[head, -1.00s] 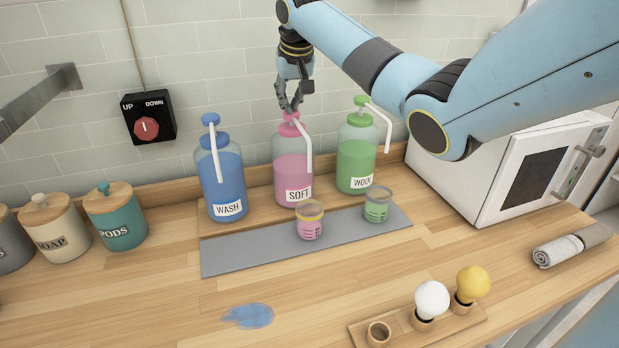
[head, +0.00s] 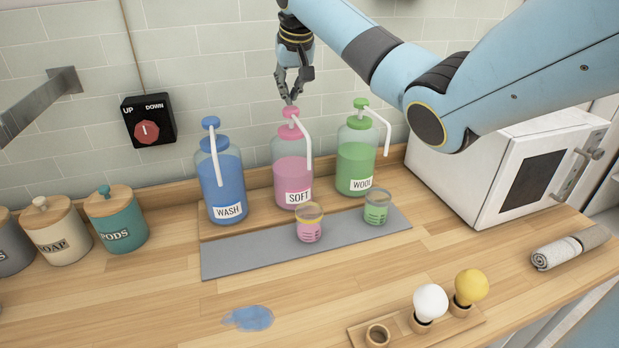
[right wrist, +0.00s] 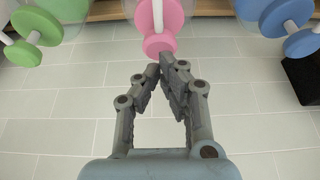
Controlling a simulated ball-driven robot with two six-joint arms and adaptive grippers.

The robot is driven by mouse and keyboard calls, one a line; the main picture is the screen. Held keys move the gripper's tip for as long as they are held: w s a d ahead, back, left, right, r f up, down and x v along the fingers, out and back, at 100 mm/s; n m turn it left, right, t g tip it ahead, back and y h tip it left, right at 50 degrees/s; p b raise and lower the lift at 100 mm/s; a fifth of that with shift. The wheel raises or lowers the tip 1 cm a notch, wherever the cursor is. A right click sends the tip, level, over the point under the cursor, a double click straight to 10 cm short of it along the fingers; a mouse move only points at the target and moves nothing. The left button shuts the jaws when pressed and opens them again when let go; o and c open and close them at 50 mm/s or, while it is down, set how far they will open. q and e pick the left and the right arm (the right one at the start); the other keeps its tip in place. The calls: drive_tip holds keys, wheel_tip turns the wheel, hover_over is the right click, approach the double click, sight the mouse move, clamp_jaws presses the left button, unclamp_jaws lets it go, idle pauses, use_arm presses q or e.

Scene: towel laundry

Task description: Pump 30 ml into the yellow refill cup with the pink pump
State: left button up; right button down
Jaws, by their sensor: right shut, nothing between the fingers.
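The pink pump (head: 289,113) tops the SOFT bottle (head: 291,170), which holds pink liquid. Its white spout points down toward the front. The yellow refill cup (head: 309,224) has a yellow rim and stands on the grey mat below the spout. Pink liquid is in its lower part; I cannot read the exact level. My right gripper (head: 289,101) is shut and empty, pointing down just above the pink pump head. In the right wrist view its fingertips (right wrist: 167,66) are close to the pink pump head (right wrist: 158,45). My left gripper is out of view.
The blue WASH bottle (head: 222,185) and green WOOL bottle (head: 357,160) flank the SOFT bottle. A green-marked cup (head: 377,207) stands right on the grey mat (head: 250,253). A blue puddle (head: 248,318) lies in front. A white microwave (head: 500,165) is at the right.

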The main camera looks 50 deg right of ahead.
drive_tip(key=shift+r, duration=0.1)
wheel_tip(320, 180, up, 6)
drive_tip(key=shift+f, duration=0.1)
idle(0.4)
idle(0.4)
